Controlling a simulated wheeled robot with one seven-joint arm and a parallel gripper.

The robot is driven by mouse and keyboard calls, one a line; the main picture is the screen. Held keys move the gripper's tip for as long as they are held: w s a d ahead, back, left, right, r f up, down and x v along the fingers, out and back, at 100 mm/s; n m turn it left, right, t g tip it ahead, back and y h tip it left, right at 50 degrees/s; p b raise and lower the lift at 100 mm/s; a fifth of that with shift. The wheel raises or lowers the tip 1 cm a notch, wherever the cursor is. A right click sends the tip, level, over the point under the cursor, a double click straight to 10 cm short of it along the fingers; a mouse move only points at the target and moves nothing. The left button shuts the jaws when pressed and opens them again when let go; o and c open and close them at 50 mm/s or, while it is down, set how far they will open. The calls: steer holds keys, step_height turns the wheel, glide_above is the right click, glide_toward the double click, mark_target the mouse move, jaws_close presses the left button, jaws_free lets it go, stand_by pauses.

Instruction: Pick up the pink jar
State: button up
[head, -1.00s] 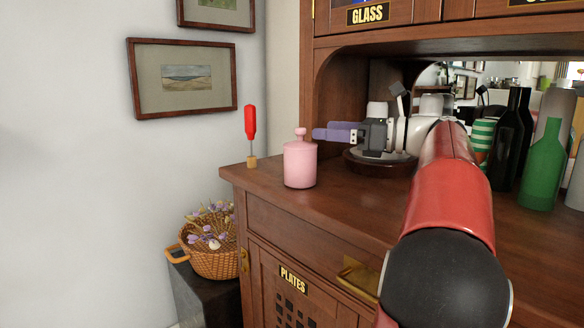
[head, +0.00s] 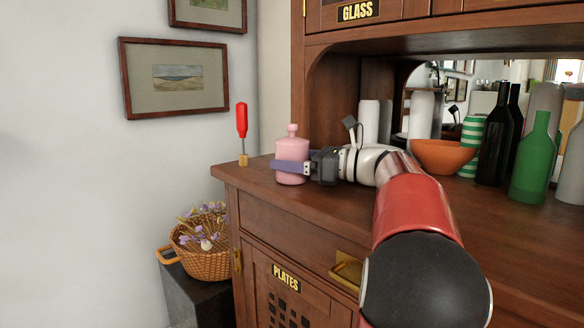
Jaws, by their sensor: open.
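The pink jar (head: 292,150), with a knobbed lid, stands upright near the left end of the wooden cabinet's counter (head: 262,190). My gripper (head: 290,166) reaches in from the right, low at the jar. One purple-grey finger crosses in front of the jar's lower body. The other finger is hidden, probably behind the jar, so I cannot tell whether either finger touches it. The jaws are open. The jar's base shows on the counter below the finger.
A red screwdriver (head: 242,132) stands upright in a small block left of the jar. An orange bowl (head: 440,156), a green-striped vase (head: 470,140), dark bottles (head: 494,140) and a green bottle (head: 532,160) stand to the right. A wicker basket (head: 205,264) sits lower left.

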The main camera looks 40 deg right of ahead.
steer(key=shift+w+a, duration=0.15)
steer(key=shift+w, duration=0.05)
steer(key=c, duration=1.2)
steer(key=shift+r, duration=0.1)
